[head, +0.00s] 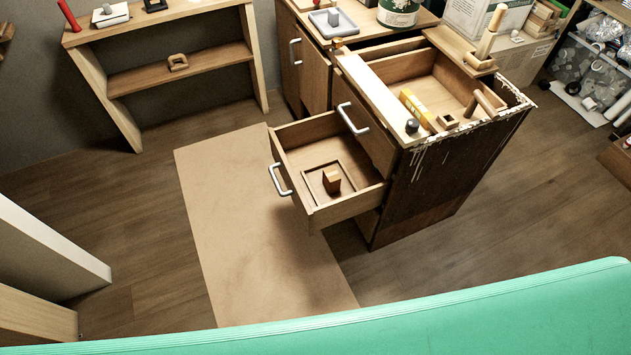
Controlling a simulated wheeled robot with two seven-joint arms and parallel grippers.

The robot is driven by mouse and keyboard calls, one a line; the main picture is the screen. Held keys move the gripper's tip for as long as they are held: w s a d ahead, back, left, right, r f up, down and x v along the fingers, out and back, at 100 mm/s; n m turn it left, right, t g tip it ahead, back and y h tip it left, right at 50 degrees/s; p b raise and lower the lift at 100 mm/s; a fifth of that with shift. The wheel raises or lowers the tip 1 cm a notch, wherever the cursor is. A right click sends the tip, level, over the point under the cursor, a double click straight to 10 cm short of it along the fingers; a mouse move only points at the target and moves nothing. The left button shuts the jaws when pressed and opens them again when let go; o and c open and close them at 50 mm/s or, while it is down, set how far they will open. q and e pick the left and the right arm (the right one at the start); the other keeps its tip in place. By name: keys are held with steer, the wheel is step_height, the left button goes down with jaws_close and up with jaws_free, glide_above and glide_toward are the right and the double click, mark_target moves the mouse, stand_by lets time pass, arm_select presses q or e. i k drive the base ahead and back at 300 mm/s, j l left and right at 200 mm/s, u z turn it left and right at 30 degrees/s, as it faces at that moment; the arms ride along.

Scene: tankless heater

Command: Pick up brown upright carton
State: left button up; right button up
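A small brown upright carton (331,181) stands in the open lower drawer (296,141) of the wooden cabinet, in the head view. It looks like a short block with a lighter brown top. It stands within a thin square frame (312,181) on the drawer floor, with drawer floor visible around it. Neither of my grippers shows in this view, and nothing is seen touching the carton.
The drawer has a metal handle (279,180) and juts out over a tan mat (235,200). The cabinet top (380,92) holds a yellow box (416,106) and small wooden pieces. A wooden shelf unit (180,72) stands at the back left.

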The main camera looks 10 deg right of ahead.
mark_target(331, 179)
steer(key=i+j+z, duration=0.1)
steer(key=j, duration=0.4)
steer(key=i+j, duration=0.15)
steer(key=j, duration=0.3)
steer(key=i+j+z, duration=0.15)
steer(key=j, duration=0.35)
steer(key=k, duration=0.05)
